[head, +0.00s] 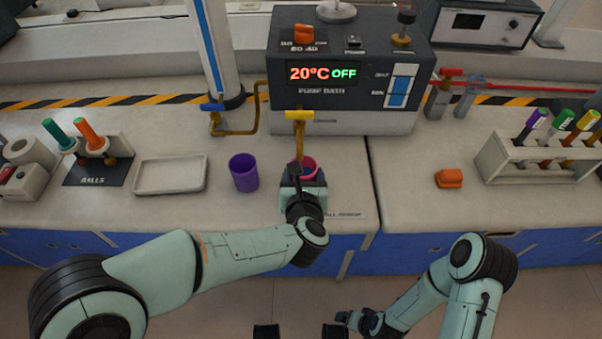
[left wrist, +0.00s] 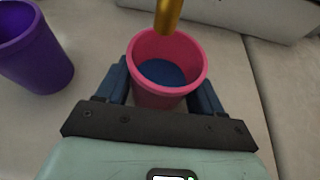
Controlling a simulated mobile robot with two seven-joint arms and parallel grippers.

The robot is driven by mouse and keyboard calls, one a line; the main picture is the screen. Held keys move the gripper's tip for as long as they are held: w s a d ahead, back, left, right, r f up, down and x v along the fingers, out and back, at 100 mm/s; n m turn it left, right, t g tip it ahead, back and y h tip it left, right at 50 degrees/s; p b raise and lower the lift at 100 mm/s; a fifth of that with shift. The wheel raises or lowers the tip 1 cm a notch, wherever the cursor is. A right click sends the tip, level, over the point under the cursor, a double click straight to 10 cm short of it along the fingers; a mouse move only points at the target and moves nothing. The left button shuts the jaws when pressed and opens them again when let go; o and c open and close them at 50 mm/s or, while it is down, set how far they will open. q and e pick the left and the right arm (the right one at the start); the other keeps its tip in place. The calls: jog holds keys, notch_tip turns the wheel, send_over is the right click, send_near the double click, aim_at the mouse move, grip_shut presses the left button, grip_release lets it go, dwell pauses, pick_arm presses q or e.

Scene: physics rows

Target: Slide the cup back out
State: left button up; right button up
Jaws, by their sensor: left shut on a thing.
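A pink cup (head: 310,166) stands on the bench under the brass tap (head: 299,135) of the pump bath. In the left wrist view the pink cup (left wrist: 158,97) is upright with blue inside, and the tap's spout (left wrist: 168,16) hangs over its far rim. My left gripper (head: 303,180) is shut on the cup, one finger on each side, as the left wrist view (left wrist: 162,88) shows. In the head view the gripper hides most of the cup. My right gripper (head: 352,319) is low at the bottom, away from the bench; its jaw gap is unclear.
A purple cup (head: 243,173) stands just left of the pink cup. A white tray (head: 138,184) lies further left. The pump bath (head: 350,82) stands behind, reading 20°C OFF. An orange block (head: 449,178) and a tube rack (head: 492,160) are at right. The bench between is clear.

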aim_at(351, 188)
pick_arm(q)
jog(key=shift+s+d, duration=0.15)
jog(key=shift+d, duration=5.5)
jog(key=o, duration=0.7)
jog(key=shift+p+v, duration=0.6)
jog(key=shift+v, duration=3.85)
jog(key=shift+s, duration=0.1)
